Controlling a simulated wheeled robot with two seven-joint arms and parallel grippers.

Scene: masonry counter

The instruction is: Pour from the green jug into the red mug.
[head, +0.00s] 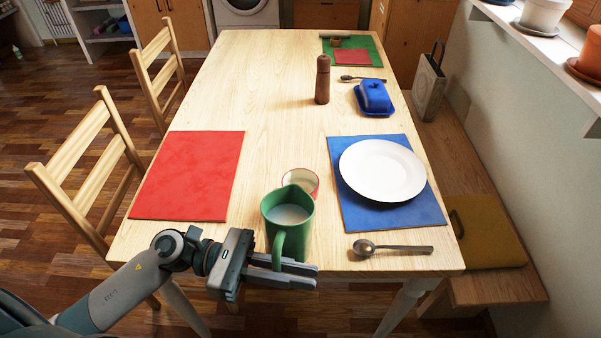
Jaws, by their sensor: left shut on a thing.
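The green jug (280,225) is near the front edge of the wooden table, looks about upright and holds a whitish liquid. My left gripper (290,272) is shut on its handle, which faces me. I cannot tell whether the jug touches the table. The red mug (316,183) is just behind the jug, slightly to the right; its red rim and pale inside show, and the jug hides its lower front. My right gripper is not in view.
A blue mat (432,213) with a white plate (382,170) is right of the mug, and a spoon (392,248) lies in front. A red mat (188,176) lies left. A pepper mill (322,80) and blue butter dish (373,97) stand farther back. The table's middle is clear.

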